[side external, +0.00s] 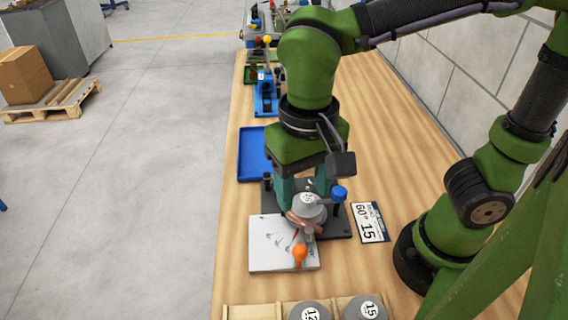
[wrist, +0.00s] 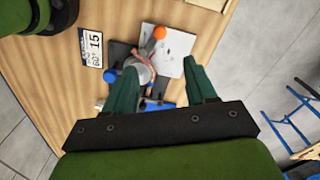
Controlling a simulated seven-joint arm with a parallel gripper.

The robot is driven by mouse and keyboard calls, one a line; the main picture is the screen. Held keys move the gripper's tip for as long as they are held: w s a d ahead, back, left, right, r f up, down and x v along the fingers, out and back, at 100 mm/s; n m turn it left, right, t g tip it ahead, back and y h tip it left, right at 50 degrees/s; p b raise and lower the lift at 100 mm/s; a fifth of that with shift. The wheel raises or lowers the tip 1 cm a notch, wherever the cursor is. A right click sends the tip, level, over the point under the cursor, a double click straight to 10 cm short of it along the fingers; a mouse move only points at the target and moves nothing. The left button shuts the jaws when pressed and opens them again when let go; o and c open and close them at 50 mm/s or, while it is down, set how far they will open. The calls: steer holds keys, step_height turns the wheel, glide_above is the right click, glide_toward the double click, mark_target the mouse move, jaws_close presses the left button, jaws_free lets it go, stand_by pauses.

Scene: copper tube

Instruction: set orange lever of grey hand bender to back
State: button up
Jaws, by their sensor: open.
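The grey hand bender stands on a dark base plate (side external: 338,222) on the table, with a round grey die (side external: 309,205) on top. Its orange lever knob (side external: 299,252) points toward the front of the table in the side external view, over a white sheet or board. The knob (wrist: 160,33) shows beyond the fingertips in the wrist view. A copper-coloured tube (side external: 297,220) lies beside the die, partly hidden. My gripper (wrist: 163,88) is open above the bender, fingers pointing down and apart, with nothing visibly between them. The fingers partly hide the bender in the side external view.
A blue knob (side external: 339,193) stands at the bender's right. A card reading 60° and 15 (side external: 370,222) lies right of it. A white board (side external: 268,243) lies in front-left, a blue tray (side external: 252,153) behind. Spare dies (side external: 365,308) stand at the front edge.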

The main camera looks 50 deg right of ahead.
mark_target(300, 248)
step_height(300, 248, down, 15)
steer(key=shift+f, duration=0.1)
steer(key=shift+c, duration=0.2)
jaws_close()
stand_by(0.3)
